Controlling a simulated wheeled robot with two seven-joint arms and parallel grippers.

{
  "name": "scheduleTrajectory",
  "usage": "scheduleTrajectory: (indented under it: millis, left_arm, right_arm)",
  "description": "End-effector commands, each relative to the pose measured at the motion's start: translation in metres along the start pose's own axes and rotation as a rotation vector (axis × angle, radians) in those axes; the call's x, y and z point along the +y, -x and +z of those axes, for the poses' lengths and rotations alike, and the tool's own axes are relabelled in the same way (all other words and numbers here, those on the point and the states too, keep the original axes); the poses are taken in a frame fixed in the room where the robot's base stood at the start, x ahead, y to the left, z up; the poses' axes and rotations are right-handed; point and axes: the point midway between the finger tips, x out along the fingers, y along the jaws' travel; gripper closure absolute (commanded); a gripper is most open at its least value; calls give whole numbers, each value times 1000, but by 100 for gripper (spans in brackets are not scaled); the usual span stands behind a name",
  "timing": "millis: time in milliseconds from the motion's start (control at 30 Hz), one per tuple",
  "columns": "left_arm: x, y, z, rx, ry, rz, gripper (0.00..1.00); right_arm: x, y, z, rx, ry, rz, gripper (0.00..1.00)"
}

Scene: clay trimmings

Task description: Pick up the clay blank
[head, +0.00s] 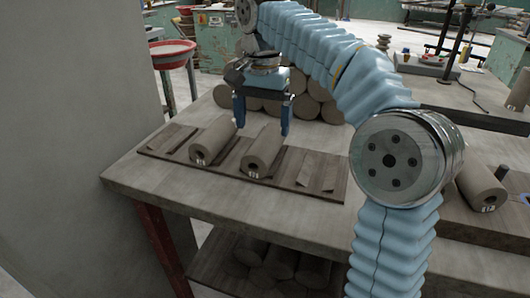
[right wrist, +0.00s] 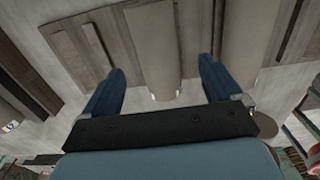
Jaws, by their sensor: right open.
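Two grey-brown clay blanks, cylinders with a hole in the end and a small white label, lie on a wooden board (head: 328,163). The left blank (head: 214,141) and the right blank (head: 264,150) lie side by side with a gap. My right gripper (head: 262,125) is open and points down over the right blank, one blue finger to each side. In the right wrist view the blank (right wrist: 153,55) shows between the spread fingers (right wrist: 160,92), with no visible contact. The other blank (right wrist: 236,30) is beside it, past one finger. My left gripper is not in view.
More stacked cylinders (head: 317,107) lie behind the gripper on the table (head: 130,182). Thin wooden strips (head: 305,176) lie on the board. Another cylinder (head: 480,188) lies at the right. A wall (head: 50,130) stands at the left. Several cylinders lie on the shelf below.

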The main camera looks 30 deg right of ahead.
Motion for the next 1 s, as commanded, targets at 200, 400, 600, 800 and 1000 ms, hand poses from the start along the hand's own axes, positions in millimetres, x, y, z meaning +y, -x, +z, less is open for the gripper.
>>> scheduleTrajectory:
  millis: [200,400,600,800,1000]
  left_arm:
    - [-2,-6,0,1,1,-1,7]
    - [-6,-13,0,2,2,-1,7]
    - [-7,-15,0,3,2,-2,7]
    - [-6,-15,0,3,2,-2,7]
    - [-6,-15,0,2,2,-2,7]
  right_arm:
    - [1,-19,-1,-1,0,1,8]
    - [4,-52,-6,-1,0,0,8]
    - [3,-65,-6,0,1,0,8]
    - [3,-65,-6,1,0,-1,12]
    - [3,-65,-6,1,0,-1,43]
